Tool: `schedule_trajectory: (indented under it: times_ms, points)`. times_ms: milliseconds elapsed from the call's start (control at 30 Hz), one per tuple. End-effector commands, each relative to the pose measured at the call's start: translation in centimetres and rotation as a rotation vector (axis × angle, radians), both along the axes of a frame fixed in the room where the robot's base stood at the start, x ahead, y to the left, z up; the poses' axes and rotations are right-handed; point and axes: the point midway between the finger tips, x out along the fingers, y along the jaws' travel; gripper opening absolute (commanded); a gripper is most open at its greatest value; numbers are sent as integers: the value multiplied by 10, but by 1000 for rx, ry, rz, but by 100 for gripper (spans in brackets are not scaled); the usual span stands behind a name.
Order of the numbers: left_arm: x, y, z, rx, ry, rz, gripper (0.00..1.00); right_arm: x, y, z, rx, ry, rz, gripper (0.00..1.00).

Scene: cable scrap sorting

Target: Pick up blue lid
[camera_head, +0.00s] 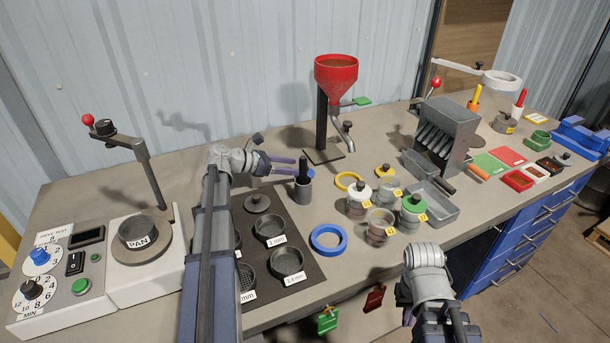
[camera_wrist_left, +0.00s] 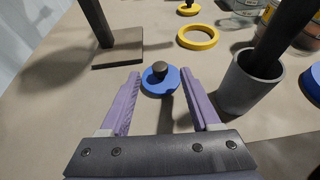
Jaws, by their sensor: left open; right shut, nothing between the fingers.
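The blue lid (camera_wrist_left: 160,82), a flat round disc with a dark knob, lies on the bench in the left wrist view. My left gripper (camera_wrist_left: 159,88) is open, its purple fingers reaching either side of the lid, with nothing held. In the head view my left gripper (camera_head: 284,165) hangs over the bench behind the grey cup, and the lid is largely hidden by the fingers. My right gripper (camera_head: 407,304) is low at the front right, shut and empty; its fingertips are hard to make out.
A grey cup (camera_wrist_left: 250,83) holding a dark handle stands close right of my left fingers. The red funnel's stand base (camera_wrist_left: 118,52) is behind left. A yellow ring (camera_wrist_left: 198,37) lies beyond. A blue ring (camera_head: 328,239) and several jars are further right.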

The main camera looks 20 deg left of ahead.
Motion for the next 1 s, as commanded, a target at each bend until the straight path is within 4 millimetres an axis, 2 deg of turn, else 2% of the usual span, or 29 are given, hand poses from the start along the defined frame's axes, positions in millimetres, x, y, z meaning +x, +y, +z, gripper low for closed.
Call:
schedule_trajectory:
  times_ms: [167,400,900,1000]
  points:
    - [17,-16,-11,1,-1,-2,64,0,0,-11,0,0,0,0]
    - [19,-18,-10,1,-1,0,64,0,0,-10,0,0,0,0]
    - [19,-18,-10,0,0,0,7,0,0,-10,0,0,0,0]
    - [19,-18,-10,0,0,0,0,0,0,-10,0,0,0,0]
